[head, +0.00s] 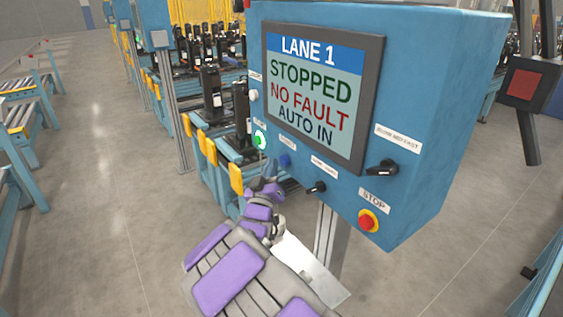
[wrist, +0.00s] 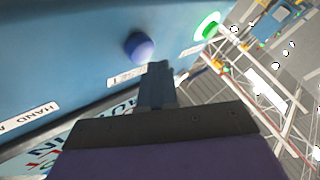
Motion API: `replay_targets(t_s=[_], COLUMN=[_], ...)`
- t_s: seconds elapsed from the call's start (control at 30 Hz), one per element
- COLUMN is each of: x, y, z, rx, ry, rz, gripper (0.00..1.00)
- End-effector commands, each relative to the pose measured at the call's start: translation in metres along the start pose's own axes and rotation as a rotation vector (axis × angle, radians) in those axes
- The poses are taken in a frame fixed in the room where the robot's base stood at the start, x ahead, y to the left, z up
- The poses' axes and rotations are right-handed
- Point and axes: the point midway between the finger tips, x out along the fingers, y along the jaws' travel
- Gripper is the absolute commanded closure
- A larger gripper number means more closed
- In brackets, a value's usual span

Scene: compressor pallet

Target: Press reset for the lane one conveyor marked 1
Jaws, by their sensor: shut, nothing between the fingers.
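The blue control box (head: 430,90) of lane 1 stands in front of me. Its screen (head: 318,95) reads LANE 1, STOPPED, NO FAULT, AUTO IN. A round blue button (head: 285,160) sits below the screen's left corner, with a lit green button (head: 259,140) to its left. In the wrist view, the blue button (wrist: 139,47) is just beyond and left of the fingertips, and the green button (wrist: 207,26) is farther right. My gripper (wrist: 158,68) is shut and empty, close to the panel. Whether it touches the panel, I cannot tell.
A red STOP button (head: 368,221) on a yellow base sits at the panel's lower right. Two black selector knobs, one small (head: 316,187) and one larger (head: 382,167), are also on the panel. Open floor (head: 95,180) lies left.

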Motion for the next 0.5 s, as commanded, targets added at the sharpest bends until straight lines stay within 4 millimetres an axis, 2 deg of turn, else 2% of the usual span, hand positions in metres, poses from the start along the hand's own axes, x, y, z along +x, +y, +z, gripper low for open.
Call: replay_targets(t_s=[0.2, 0.5], x=[-0.002, -0.021], y=[-0.002, -0.016], z=[-0.002, -0.015], rx=[0.001, 0.001], ry=[0.001, -0.001], rz=[-0.001, -0.002], gripper=[1.00, 1.00])
